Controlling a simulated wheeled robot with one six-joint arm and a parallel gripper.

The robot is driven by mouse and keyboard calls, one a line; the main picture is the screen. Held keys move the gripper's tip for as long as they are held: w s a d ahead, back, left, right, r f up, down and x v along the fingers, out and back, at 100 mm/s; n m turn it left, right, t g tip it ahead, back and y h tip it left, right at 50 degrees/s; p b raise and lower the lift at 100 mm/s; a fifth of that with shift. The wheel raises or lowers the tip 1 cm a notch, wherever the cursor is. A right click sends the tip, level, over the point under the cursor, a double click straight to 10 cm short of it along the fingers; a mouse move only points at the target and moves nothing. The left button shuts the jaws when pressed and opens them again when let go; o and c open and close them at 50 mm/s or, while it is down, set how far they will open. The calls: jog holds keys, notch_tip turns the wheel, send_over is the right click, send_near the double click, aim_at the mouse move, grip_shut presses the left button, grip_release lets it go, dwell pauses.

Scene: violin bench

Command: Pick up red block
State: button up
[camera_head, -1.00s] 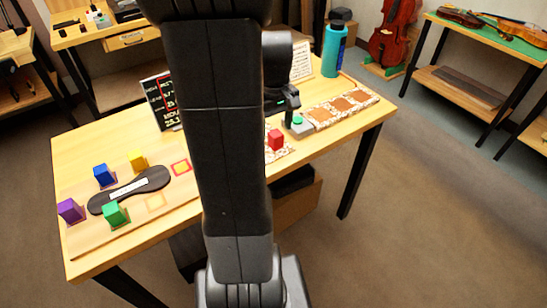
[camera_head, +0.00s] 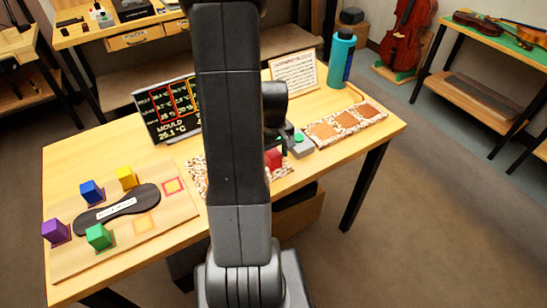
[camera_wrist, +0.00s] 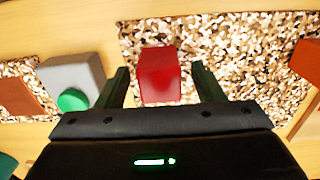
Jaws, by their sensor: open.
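The red block (camera_wrist: 160,75) sits on a speckled brown-and-white mat (camera_wrist: 225,60) in the wrist view. My gripper (camera_wrist: 160,85) is open, with one dark finger on each side of the block and a gap to each. I cannot tell how far above the mat the fingertips are. In the head view the red block (camera_head: 273,158) shows just right of my arm, partly hidden by it.
A grey box with a green button (camera_wrist: 72,100) stands close left of the gripper in the wrist view. In the head view, purple (camera_head: 55,231), blue (camera_head: 91,192), yellow (camera_head: 127,177) and green (camera_head: 99,237) blocks stand on a board at left. A blue bottle (camera_head: 341,60) stands at the back.

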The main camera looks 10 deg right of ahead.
jog(key=shift+f, duration=0.75)
jog(key=c, duration=1.1)
jog(key=shift+o, duration=0.2)
